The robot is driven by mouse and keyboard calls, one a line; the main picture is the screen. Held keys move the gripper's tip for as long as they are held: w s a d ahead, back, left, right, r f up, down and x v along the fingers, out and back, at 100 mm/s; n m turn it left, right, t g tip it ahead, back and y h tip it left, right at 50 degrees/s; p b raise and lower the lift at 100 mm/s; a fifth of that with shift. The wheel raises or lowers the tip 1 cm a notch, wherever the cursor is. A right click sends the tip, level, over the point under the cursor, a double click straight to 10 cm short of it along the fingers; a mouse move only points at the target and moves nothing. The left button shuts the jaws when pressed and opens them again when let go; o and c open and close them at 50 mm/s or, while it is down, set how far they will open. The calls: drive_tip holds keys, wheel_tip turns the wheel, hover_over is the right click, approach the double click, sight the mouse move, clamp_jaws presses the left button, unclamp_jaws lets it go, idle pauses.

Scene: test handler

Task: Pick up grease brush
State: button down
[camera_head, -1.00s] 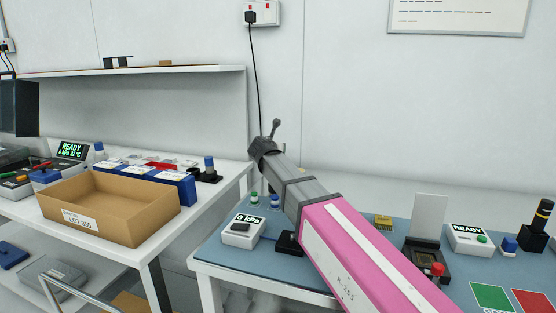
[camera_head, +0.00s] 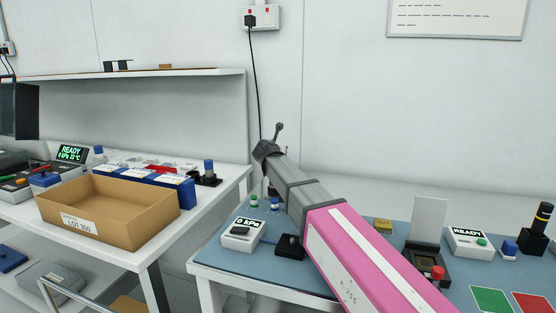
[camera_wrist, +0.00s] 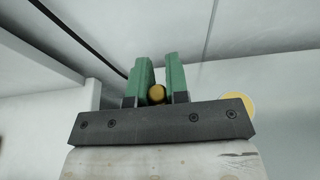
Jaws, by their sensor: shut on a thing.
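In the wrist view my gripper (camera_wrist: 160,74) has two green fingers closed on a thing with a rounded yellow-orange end. I take this to be the grease brush (camera_wrist: 156,94); only its end shows, and its bristles cannot be made out. In the head view my grey and pink arm reaches over the blue-topped table (camera_head: 225,269) toward the wall. My gripper's fingers and the brush cannot be made out clearly there.
A cardboard box (camera_head: 118,233) stands on the left white table. A pressure display (camera_head: 243,234), a READY box (camera_head: 468,240) and a black holder (camera_head: 534,242) stand on the blue table. A shelf (camera_head: 130,72) is on the wall. A pale yellow disc (camera_wrist: 240,102) shows in the wrist view.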

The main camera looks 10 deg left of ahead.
drive_tip(key=shift+r, duration=0.1)
drive_tip(key=s+a+r, duration=0.2)
drive_tip(key=a+r, duration=0.8)
drive_tip(key=a, duration=0.1)
drive_tip(key=shift+s+a+r, duration=0.2)
drive_tip(key=shift+s+r, duration=0.05)
drive_tip(key=shift+r, duration=0.15)
drive_tip(key=shift+s+a, duration=0.1)
